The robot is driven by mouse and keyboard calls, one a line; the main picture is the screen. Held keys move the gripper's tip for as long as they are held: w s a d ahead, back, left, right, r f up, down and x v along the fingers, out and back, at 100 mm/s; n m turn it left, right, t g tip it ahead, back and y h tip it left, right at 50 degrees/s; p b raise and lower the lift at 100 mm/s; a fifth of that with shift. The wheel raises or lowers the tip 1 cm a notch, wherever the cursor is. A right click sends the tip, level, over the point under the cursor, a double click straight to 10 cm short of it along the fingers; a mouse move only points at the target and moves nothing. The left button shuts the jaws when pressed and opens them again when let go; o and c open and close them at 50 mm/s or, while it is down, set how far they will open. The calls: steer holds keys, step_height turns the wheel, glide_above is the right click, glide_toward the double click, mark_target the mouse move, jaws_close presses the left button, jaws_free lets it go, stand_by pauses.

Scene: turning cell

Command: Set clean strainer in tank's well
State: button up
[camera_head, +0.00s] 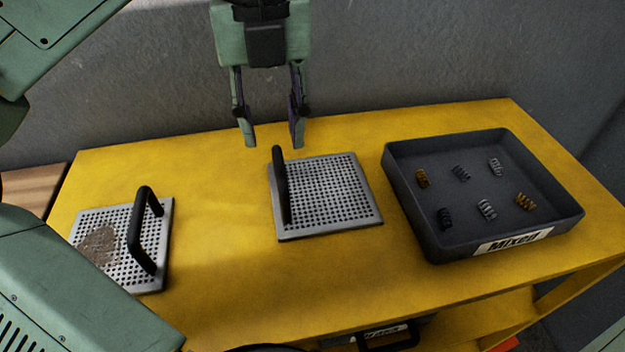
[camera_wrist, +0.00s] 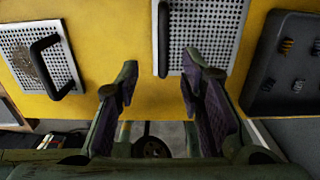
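A clean perforated metal strainer (camera_head: 335,195) with a black handle (camera_head: 281,186) along its left side lies flat on the yellow table. It also shows in the wrist view (camera_wrist: 207,28). A second strainer (camera_head: 92,222) with a brown stain and a black handle lies to its left, and it shows in the wrist view (camera_wrist: 18,42). My gripper (camera_head: 272,140) is open and empty, above and behind the clean strainer's handle, fingers pointing down and apart from it. In the wrist view both fingers (camera_wrist: 157,85) are spread. No tank or well can be made out.
The yellow table (camera_head: 215,270) has free room between the strainers and in front. A dark tray (camera_head: 400,190) labelled "Mixed" with several small springs stands at the right. A grey wall (camera_head: 400,60) rises behind the table. A dark-handled item (camera_head: 388,338) shows below the table's front edge.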

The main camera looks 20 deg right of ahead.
mark_target(279, 164)
steer(key=f, duration=0.8)
steer(key=shift+w+d+f, duration=0.25)
steer(key=shift+c, duration=0.5)
jaws_close()
